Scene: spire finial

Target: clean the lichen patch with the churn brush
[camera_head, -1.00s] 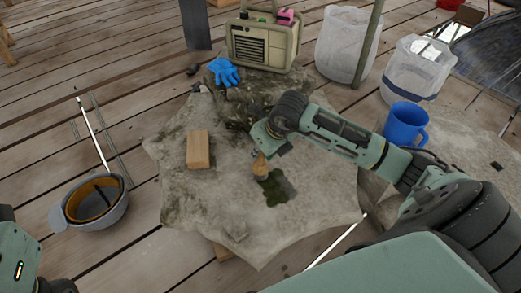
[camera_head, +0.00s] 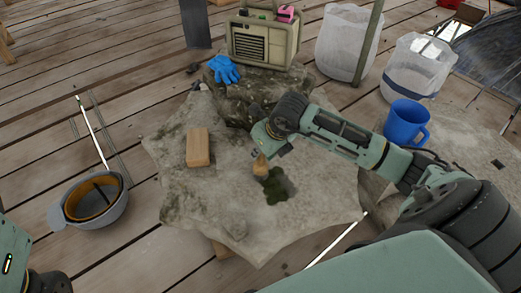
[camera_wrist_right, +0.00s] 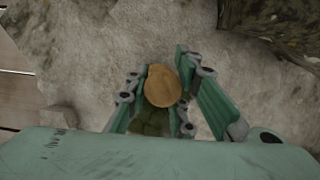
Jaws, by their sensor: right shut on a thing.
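The lichen patch (camera_head: 278,187) is a dark green blotch on the pale stone slab (camera_head: 205,220). My right gripper (camera_head: 266,150) is shut on the churn brush (camera_head: 260,167), a small tan, rounded piece, at the patch's upper left edge. In the right wrist view the brush (camera_wrist_right: 163,86) shows as a round tan top between my fingers (camera_wrist_right: 158,98), with part of the dark green patch (camera_wrist_right: 150,122) just below it. Whether the bristles touch the stone is hidden. Of my left arm only parts show at the lower left edge; its gripper is out of view.
A wooden block (camera_head: 198,147) lies on the slab left of the brush. A blue glove (camera_head: 223,69) and a beige radio (camera_head: 263,40) are at the back. A blue mug (camera_head: 406,124) stands right, beyond my arm. A grey helmet (camera_head: 88,212) lies on the planks.

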